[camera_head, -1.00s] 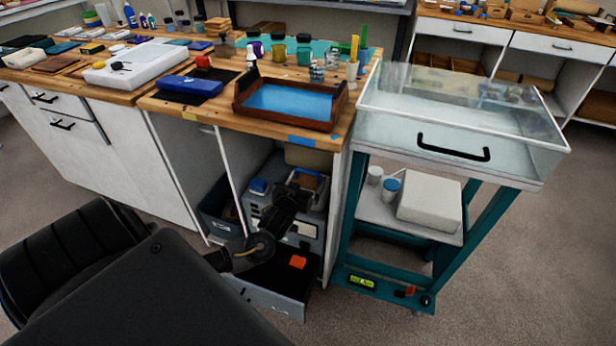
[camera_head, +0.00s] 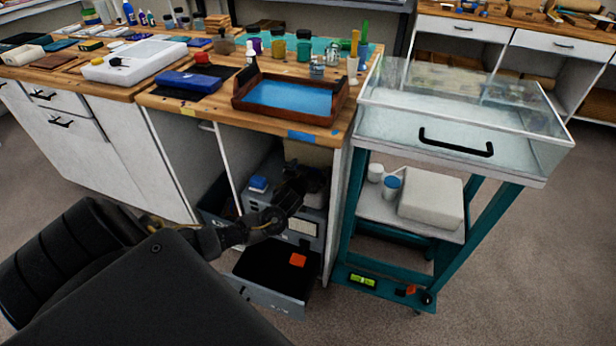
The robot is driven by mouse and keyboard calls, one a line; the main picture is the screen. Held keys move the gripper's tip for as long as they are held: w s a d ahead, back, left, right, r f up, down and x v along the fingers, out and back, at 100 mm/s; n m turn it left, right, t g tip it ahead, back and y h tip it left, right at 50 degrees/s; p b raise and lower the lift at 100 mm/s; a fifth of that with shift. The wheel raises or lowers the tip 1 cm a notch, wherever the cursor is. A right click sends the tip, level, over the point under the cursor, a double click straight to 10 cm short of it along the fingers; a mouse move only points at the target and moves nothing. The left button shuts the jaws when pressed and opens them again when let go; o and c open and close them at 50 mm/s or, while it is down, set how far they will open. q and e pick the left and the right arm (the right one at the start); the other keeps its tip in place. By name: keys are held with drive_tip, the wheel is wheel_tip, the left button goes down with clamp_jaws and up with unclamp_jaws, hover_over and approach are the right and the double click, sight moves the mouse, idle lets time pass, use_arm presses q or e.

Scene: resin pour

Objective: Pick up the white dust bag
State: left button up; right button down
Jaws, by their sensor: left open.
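No item can be surely told as the white dust bag. A grey machine (camera_head: 302,229) stands in the open bay under the wooden bench, with a blue block (camera_head: 258,184) on its upper left. My left gripper (camera_head: 308,181) is open at the machine's upper right. It is dark and small here, and it partly hides a pale grey patch around its fingers. I cannot tell whether that patch is the bag or whether the fingers touch it. My left arm reaches in from the lower left. My right gripper is not in view.
A black open drawer (camera_head: 262,283) with an orange block (camera_head: 298,260) juts out below the machine. A teal cart (camera_head: 345,240) stands close at right, bearing a clear box (camera_head: 450,130) and a white block (camera_head: 432,197). A blue-filled tray (camera_head: 238,105) sits on the bench above.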

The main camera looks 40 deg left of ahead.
use_arm(q)
drive_tip(key=shift+c, duration=0.4)
drive_tip(key=c, duration=1.1)
drive_tip(key=shift+o, duration=0.2)
drive_tip(key=shift+r, duration=0.4)
wheel_tip(320, 180, up, 9)
drive_tip(key=p, duration=0.2)
drive_tip(key=shift+r, duration=0.15)
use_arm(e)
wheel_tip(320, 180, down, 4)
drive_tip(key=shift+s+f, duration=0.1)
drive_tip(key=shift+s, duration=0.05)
